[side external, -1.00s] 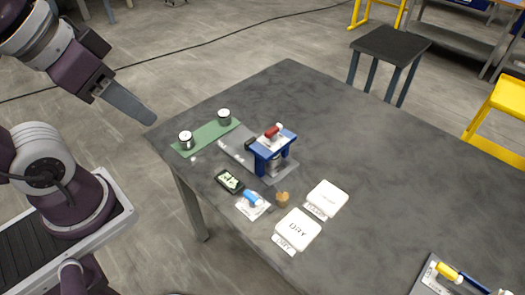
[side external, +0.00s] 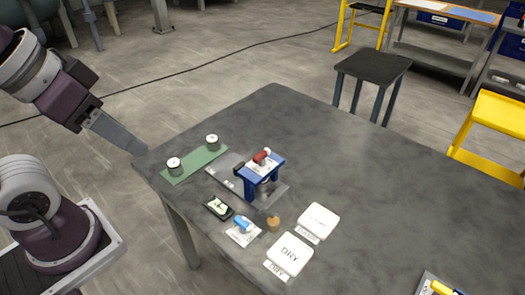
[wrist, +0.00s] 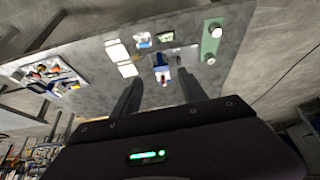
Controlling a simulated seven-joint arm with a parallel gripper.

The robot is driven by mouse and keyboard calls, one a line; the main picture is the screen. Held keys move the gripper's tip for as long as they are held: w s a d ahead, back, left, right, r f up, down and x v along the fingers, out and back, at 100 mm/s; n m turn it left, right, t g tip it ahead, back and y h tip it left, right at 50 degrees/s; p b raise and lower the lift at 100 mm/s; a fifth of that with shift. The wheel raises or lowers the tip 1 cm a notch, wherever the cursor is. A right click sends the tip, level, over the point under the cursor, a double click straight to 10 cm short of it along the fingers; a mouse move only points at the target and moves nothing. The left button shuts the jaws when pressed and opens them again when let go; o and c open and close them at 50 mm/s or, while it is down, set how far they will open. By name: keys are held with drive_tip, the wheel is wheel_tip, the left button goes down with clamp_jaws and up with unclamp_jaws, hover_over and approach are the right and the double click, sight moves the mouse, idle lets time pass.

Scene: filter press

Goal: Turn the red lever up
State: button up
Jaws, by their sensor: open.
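The red lever (side external: 261,156) is a short red piece on top of the blue press (side external: 262,170), which stands on a grey plate (side external: 222,171) on the table. Its exact angle is too small to tell. My gripper (side external: 141,150) is at the left of the side view, by the table's left corner, well apart from the press. In the wrist view my gripper (wrist: 156,78) shows two dark fingers spread open with nothing held. The blue press (wrist: 160,66) appears between them, farther off.
A green strip (side external: 193,166) with two metal cylinders lies left of the press. In front are a small black device (side external: 219,207), a blue item on a white card (side external: 243,230), a tan piece (side external: 273,223) and two white boxes (side external: 290,254). The table's right side is mostly clear.

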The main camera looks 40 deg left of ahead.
drive_tip(key=o, duration=0.4)
drive_tip(key=w+n, duration=0.1)
drive_tip(key=w, duration=0.1)
drive_tip(key=w+r+n+g+h, duration=0.1)
drive_tip(key=w, duration=0.1)
drive_tip(key=w+d+n, duration=0.1)
drive_tip(key=w+n, duration=0.1)
drive_tip(key=shift+w+r+g+h, duration=0.25)
drive_tip(key=shift+g+h, duration=0.05)
drive_tip(key=shift+g, duration=0.1)
drive_tip(key=shift+c, duration=0.2)
drive_tip(key=n+g+y, duration=0.1)
drive_tip(key=n+g, duration=0.3)
drive_tip(key=n, duration=0.9)
hover_over(262, 153)
drive_tip(key=f, duration=1.4)
drive_tip(key=shift+s+f, duration=0.35)
drive_tip(key=shift+f, duration=0.05)
drive_tip(key=shift+n+y, duration=0.3)
drive_tip(key=shift+n, duration=0.1)
drive_tip(key=f, duration=0.7)
drive_tip(key=shift+w, duration=0.3)
drive_tip(key=shift+f, duration=0.5)
drive_tip(key=c, duration=1.4)
